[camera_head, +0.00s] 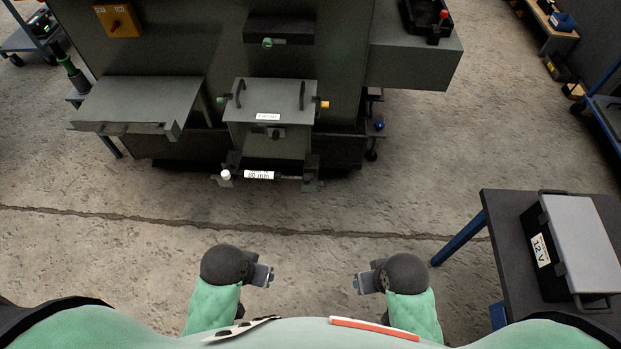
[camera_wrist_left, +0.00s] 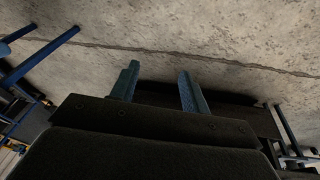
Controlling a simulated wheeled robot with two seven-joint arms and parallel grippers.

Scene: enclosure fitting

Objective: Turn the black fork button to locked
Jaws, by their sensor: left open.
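A grey box (camera_head: 268,100) with a labelled lid and two black handles stands on a bracket at the front of the large dark cabinet. A small black part (camera_head: 276,132) sits on the box's front face; I cannot tell whether it is the fork button or how it is turned. My left gripper (camera_head: 265,275) is well short of the box, low in the head view. In the left wrist view its two fingers (camera_wrist_left: 158,88) are apart with nothing between them. My right gripper (camera_head: 359,284) is opposite it, also away from the box; its finger gap is too small to read.
A labelled bar (camera_head: 259,175) with a white knob (camera_head: 225,175) crosses below the box. A grey shelf (camera_head: 138,103) juts out at left. A dark table (camera_head: 497,215) with a 12 V case (camera_head: 584,240) stands at right. The floor between my grippers and the box is clear.

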